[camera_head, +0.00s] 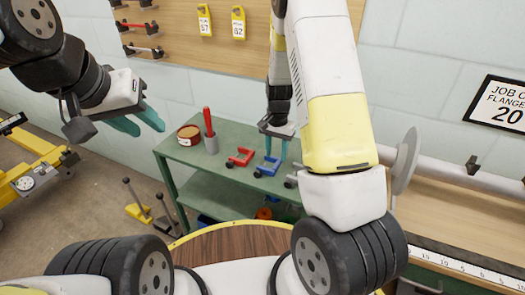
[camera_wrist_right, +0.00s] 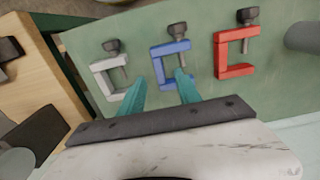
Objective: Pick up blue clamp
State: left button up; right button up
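The blue clamp (camera_head: 268,166) lies on the green table (camera_head: 224,178), between a red clamp (camera_head: 240,157) on its left and a grey clamp (camera_head: 292,177) on its right. In the right wrist view the blue clamp (camera_wrist_right: 171,62) lies just beyond my right fingertips, with the grey clamp (camera_wrist_right: 109,76) to the left and the red clamp (camera_wrist_right: 236,52) to the right. My right gripper (camera_wrist_right: 159,80) is open, its teal fingers apart over the near part of the blue clamp; contact cannot be told. My left gripper (camera_head: 143,121) is raised, far left of the clamps; its finger gap is unclear.
A red-handled tool stands in a grey cup (camera_head: 211,143) beside a brown tin (camera_head: 189,135) at the table's left. A grey cylinder (camera_wrist_right: 303,36) is right of the red clamp in the wrist view. A pegboard (camera_head: 190,35) hangs behind. A wooden bench (camera_head: 450,215) is at right.

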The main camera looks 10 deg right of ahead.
aim_at(275, 166)
jog(key=f, duration=0.5)
jog(key=shift+s+a, duration=0.1)
jog(key=shift+s, duration=0.2)
grip_shut()
jog(key=shift+r, duration=0.1)
dwell(0.9)
